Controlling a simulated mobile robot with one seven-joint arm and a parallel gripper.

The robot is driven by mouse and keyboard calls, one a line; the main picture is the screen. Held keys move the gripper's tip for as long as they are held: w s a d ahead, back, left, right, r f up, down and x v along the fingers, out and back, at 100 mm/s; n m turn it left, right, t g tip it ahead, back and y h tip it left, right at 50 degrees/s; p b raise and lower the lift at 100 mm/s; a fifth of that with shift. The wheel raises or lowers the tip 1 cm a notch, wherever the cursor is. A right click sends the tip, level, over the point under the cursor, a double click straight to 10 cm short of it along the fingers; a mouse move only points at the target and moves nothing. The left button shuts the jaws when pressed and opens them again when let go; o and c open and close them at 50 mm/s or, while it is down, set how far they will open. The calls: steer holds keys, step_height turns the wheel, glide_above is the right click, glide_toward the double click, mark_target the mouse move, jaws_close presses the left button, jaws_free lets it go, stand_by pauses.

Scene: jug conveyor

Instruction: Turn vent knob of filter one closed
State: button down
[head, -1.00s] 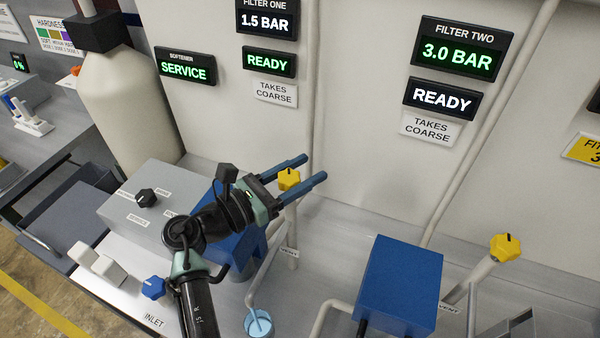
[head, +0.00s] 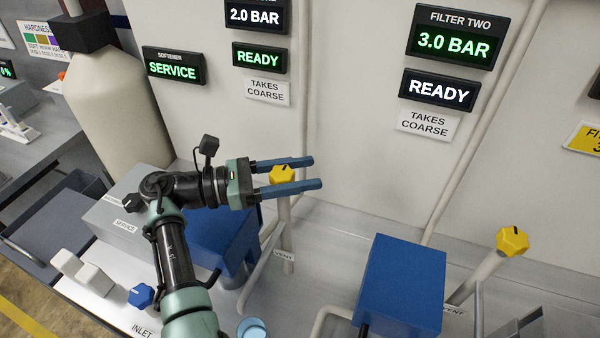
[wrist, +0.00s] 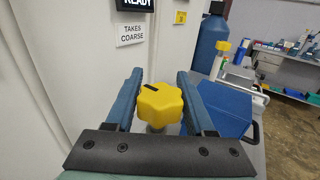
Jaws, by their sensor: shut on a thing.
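The yellow vent knob of filter one (head: 282,174) sits on top of a pale upright pipe with a VENT label. In the wrist view the same lobed knob (wrist: 161,106) lies between my two blue fingers, with a dark pointer mark on its top. My gripper (head: 316,172) is shut on this knob, one finger on each side, and the fingertips reach past it. The filter one display (head: 254,15) reads 2.0 BAR, its title cut off by the top edge. The READY sign (head: 259,58) below it is lit green.
A blue box (head: 402,285) and filter two's yellow vent knob (head: 512,241) stand to the right. The filter two display (head: 454,45) reads 3.0 BAR. A blue inlet knob (head: 141,296) is at the front left. The wall is close behind my fingers.

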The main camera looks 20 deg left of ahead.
steer(key=shift+c, duration=1.3)
jaws_free()
steer(key=b+v, duration=0.4)
steer(key=v, duration=0.9)
steer(key=shift+f, duration=0.1)
